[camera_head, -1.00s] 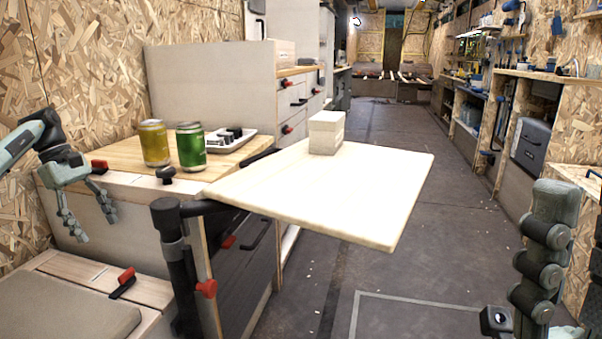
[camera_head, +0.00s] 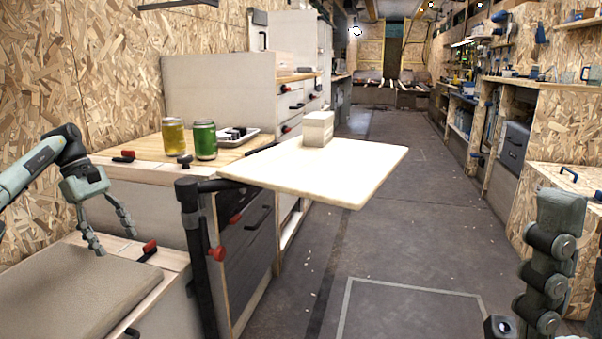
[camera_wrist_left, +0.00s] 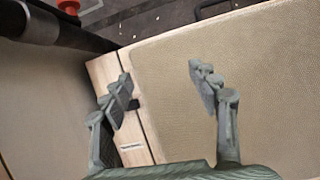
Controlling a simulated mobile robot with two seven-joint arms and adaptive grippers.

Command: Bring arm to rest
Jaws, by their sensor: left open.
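My left gripper (camera_head: 116,243) is open and empty at the left of the head view, above the wooden edge of a low padded bench.
A pale block (camera_head: 318,129) sits on a swing-out tabletop (camera_head: 310,170) held by a black post (camera_head: 194,255). The floor aisle (camera_head: 410,230) is clear.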

